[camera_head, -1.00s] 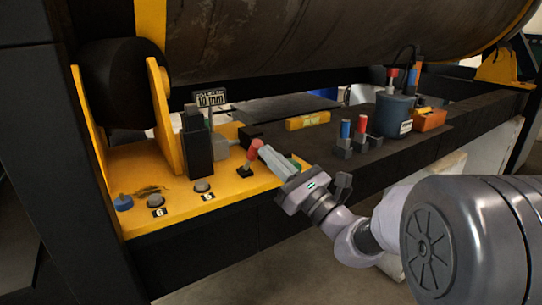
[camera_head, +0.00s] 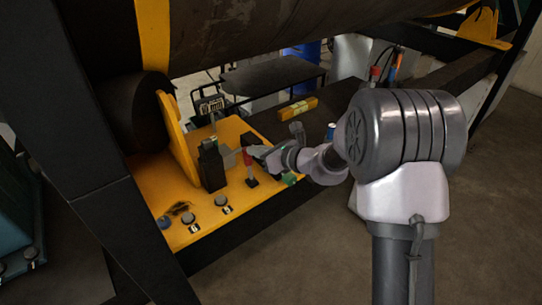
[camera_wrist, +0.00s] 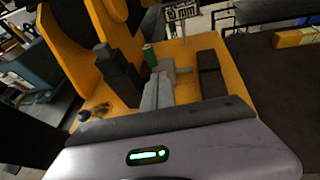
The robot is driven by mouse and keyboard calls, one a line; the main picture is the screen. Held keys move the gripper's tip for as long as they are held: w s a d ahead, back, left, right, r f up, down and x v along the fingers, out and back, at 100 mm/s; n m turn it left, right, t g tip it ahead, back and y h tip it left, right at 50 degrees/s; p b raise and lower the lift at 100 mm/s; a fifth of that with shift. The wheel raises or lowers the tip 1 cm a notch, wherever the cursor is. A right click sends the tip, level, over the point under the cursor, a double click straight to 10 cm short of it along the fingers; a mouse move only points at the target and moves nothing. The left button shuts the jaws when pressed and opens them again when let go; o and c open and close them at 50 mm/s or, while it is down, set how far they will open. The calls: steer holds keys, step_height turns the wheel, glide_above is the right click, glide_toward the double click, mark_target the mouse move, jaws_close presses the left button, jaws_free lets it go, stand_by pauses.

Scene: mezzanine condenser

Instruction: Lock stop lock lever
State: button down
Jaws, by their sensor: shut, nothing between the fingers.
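The red-handled lever (camera_head: 248,160), which I take to be the stop lock lever, stands on a small black base on the yellow plate (camera_head: 180,170). It looks roughly upright. In the wrist view my gripper's grey fingers (camera_wrist: 160,90) point out over the yellow plate (camera_wrist: 208,54); the red lever cannot be made out there.
Grey buttons (camera_head: 221,201) lie at the plate's front. A yellow level (camera_head: 298,108) rests on the dark beam. The large roller and cylinder hang above.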

steer(key=w+a+g+h+p, duration=0.1)
steer(key=p, duration=0.1)
steer(key=w+a+g+p, duration=0.1)
steer(key=w+p, duration=0.1)
steer(key=p, duration=0.1)
steer(key=shift+w+a+r+h, duration=0.1)
steer(key=shift+w+r+h, duration=0.1)
steer(key=shift+h, duration=0.2)
steer(key=shift+w+a+f, duration=0.25)
steer(key=shift+w+a, duration=0.1)
steer(key=shift+w, duration=0.15)
steer(key=shift+w+a+f, duration=0.2)
steer(key=shift+w+a, duration=0.1)
steer(key=shift+w, duration=0.15)
steer(key=shift+r+p, duration=0.1)
steer(key=shift+p, duration=0.2)
steer(key=w+r+v, duration=0.1)
steer(key=r+v, duration=0.1)
steer(key=v, duration=1.1)
steer(key=shift+r, duration=0.2)
